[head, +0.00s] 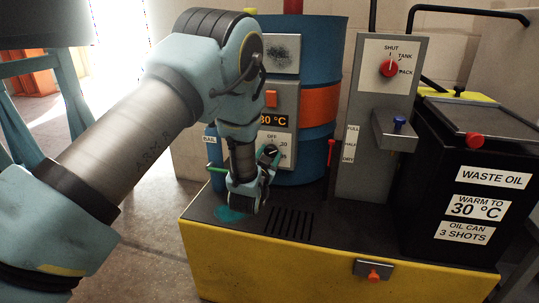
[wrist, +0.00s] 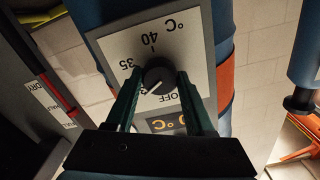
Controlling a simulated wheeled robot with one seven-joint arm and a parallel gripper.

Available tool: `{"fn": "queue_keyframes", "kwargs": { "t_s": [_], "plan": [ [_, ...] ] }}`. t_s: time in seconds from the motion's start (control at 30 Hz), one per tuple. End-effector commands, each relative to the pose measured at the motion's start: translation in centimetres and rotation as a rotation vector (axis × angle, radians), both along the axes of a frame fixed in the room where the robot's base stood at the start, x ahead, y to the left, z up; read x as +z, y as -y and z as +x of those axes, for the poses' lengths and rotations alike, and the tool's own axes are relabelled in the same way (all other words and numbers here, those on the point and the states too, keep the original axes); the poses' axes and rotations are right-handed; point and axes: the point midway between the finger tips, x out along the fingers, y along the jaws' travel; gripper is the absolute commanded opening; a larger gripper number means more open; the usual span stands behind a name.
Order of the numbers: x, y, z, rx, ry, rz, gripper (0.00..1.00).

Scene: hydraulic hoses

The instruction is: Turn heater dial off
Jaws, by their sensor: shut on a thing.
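The heater dial is a black round knob (wrist: 158,78) on a pale panel (wrist: 195,45) on the blue drum. It appears upside down in the wrist view, with marks for 40, 35, a partly hidden number and OFF. A white line on the knob seems to slant toward the partly hidden number, away from OFF. My gripper (wrist: 157,84) has its two dark green fingers on either side of the knob, shut on it. In the head view my gripper (head: 266,169) is at the dial (head: 269,153), covering part of the panel.
An orange "30 °C" display (head: 272,119) sits above the dial. A grey post with a red SHUT/TANK/PACK knob (head: 389,68) and a blue-knobbed block (head: 398,124) stands to the right. A black waste oil bin (head: 440,240) is further right. The yellow-edged base (head: 320,262) lies below.

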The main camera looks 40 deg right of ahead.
Motion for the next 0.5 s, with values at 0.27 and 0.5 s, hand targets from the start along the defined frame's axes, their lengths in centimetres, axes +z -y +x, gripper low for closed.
{"fn": "queue_keyframes", "kwargs": {
  "t_s": [0.27, 0.5],
  "plan": [
    [-0.04, 0.00, 0.02, 0.000, -0.028, -0.019, 0.00],
    [-0.17, -0.03, 0.08, 0.002, -0.136, -0.089, 0.00]
  ]
}}
